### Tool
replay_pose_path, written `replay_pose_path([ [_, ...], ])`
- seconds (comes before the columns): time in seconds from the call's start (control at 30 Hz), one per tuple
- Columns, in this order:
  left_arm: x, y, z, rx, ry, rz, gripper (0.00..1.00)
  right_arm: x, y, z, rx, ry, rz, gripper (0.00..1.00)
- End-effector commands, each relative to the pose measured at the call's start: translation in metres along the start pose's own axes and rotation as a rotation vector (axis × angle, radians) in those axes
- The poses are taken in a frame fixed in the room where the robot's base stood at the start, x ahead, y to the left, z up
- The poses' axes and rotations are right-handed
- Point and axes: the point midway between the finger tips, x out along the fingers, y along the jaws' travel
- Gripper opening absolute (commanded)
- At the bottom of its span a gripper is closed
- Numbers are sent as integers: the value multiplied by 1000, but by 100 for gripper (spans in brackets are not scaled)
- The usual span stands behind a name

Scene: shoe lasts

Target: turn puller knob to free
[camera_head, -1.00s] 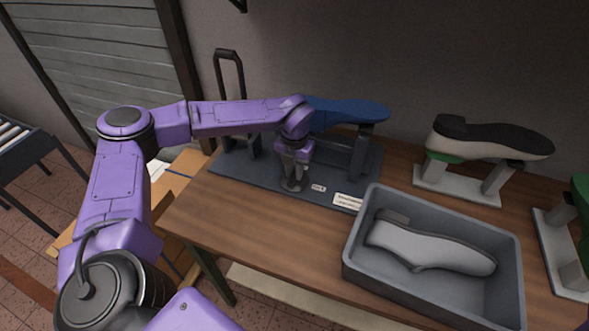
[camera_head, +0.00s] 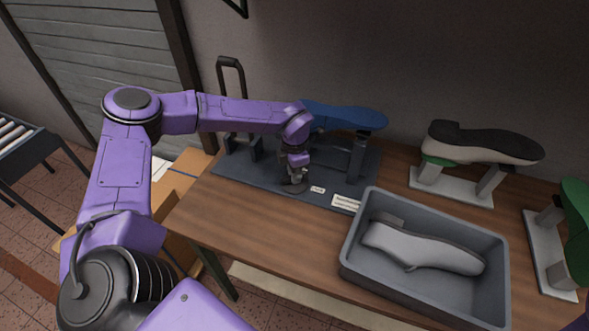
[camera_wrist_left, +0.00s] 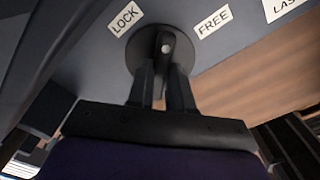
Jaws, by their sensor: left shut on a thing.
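The puller knob (camera_wrist_left: 163,42) shows in the left wrist view as a dark round disc with a raised bar. A LOCK label (camera_wrist_left: 125,19) lies to its left and a FREE label (camera_wrist_left: 213,22) to its right. My left gripper (camera_wrist_left: 163,68) is shut on the knob's bar, one finger on each side. In the head view my left gripper (camera_head: 294,176) points down at the knob (camera_head: 292,188) on the front of the dark base plate (camera_head: 240,176). The blue last (camera_head: 345,116) stands on that fixture behind my wrist. My right gripper is out of view.
A grey bin (camera_head: 425,290) holding a grey-white last (camera_head: 420,247) stands to the right on the wooden table (camera_head: 240,230). A black-and-white last (camera_head: 480,143) on a stand is behind it; a green one (camera_head: 577,225) is at the right edge.

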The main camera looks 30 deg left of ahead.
Motion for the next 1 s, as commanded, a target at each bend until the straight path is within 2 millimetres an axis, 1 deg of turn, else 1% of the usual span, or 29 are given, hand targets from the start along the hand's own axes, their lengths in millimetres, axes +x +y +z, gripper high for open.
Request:
replay_pose_path([
  [0.03,-4,1,1,43,-3,3,0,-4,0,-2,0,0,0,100],
  [0.4,-3,1,1,386,-2,4,0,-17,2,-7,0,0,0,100],
  [0.6,-3,1,1,539,-2,4,0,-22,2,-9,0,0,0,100],
  [0.8,-2,1,1,647,-3,4,0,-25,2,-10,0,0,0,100],
  [1.0,-2,1,1,708,-3,3,0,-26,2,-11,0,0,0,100],
])
